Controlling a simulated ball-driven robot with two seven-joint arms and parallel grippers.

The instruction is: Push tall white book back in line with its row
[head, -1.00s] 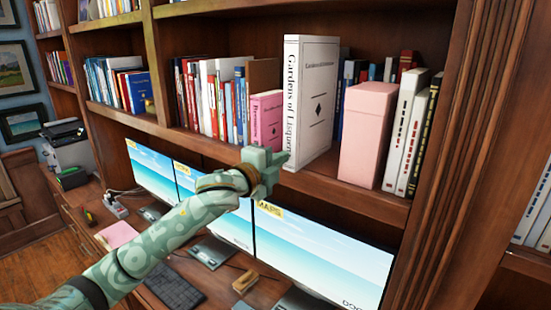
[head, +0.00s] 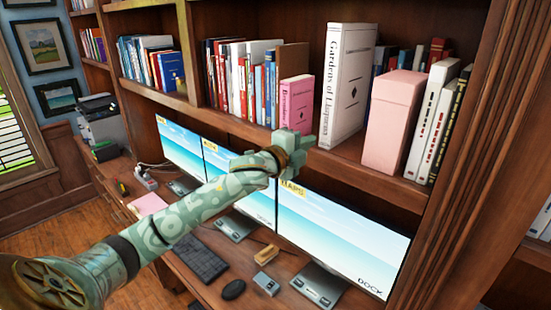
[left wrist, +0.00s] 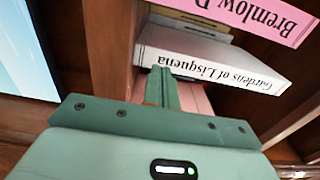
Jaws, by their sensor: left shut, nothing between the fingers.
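The tall white book (head: 348,85), "Gardens of Lisquena", stands upright on the shelf between a thin pink book (head: 296,104) and a pink box-like volume (head: 392,120). Its spine looks roughly level with these neighbours in the head view. My left gripper (head: 308,142) is shut and empty, in front of the lower part of the white book's spine. In the left wrist view the closed fingers (left wrist: 163,88) overlap the white book's spine (left wrist: 215,65); I cannot tell whether they touch it. The pink book (left wrist: 265,14) lies beyond it at the top. My right gripper is not in view.
Below the shelf edge, several monitors (head: 340,235) stand on a desk with a keyboard (head: 200,257) and mouse (head: 233,289). White and dark books (head: 437,120) stand at the right end, beside the bookcase upright (head: 480,150).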

